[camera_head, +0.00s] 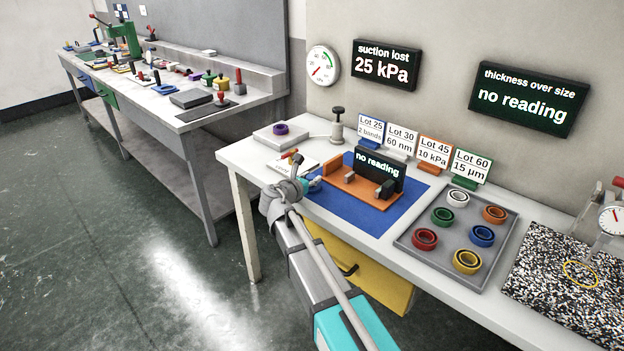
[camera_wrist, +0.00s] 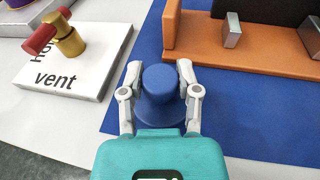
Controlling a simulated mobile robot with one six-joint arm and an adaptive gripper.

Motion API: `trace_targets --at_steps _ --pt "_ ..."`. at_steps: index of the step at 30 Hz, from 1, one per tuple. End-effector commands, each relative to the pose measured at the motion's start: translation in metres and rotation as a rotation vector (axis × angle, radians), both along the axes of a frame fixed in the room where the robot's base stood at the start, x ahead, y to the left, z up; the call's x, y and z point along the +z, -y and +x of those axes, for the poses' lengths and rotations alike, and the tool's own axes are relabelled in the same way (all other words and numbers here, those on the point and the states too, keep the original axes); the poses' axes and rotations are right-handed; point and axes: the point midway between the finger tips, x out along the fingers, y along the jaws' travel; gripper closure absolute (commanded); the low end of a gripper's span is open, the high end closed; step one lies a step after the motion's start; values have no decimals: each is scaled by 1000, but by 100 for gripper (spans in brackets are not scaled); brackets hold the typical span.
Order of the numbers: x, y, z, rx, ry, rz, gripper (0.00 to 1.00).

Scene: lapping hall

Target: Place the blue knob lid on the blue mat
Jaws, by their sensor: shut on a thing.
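The blue knob lid (camera_wrist: 160,84) has a round knob on a wider disc. My gripper (camera_wrist: 160,92) is shut on it, one finger on each side of the knob. In the wrist view the lid stands upright over the left part of the blue mat (camera_wrist: 215,105). I cannot tell whether its base touches the mat. In the head view my gripper (camera_head: 300,184) is at the left edge of the mat (camera_head: 345,213), and a little of the lid shows beside the fingers.
An orange fixture (camera_head: 362,186) with metal blocks and a dark "no reading" display stands on the mat, right of my gripper. A white vent block (camera_wrist: 62,62) with a brass and red valve is close on the left. A grey tray (camera_head: 408,240) of coloured rings lies farther right.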

Motion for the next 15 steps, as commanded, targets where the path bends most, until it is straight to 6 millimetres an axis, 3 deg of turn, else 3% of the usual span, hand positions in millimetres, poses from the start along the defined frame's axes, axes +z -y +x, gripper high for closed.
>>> trace_targets --at_steps 1,6,15 --pt "-1 0 0 0 0 0 52" --pt "0 0 0 0 0 0 23" --pt "0 0 0 0 0 0 23"
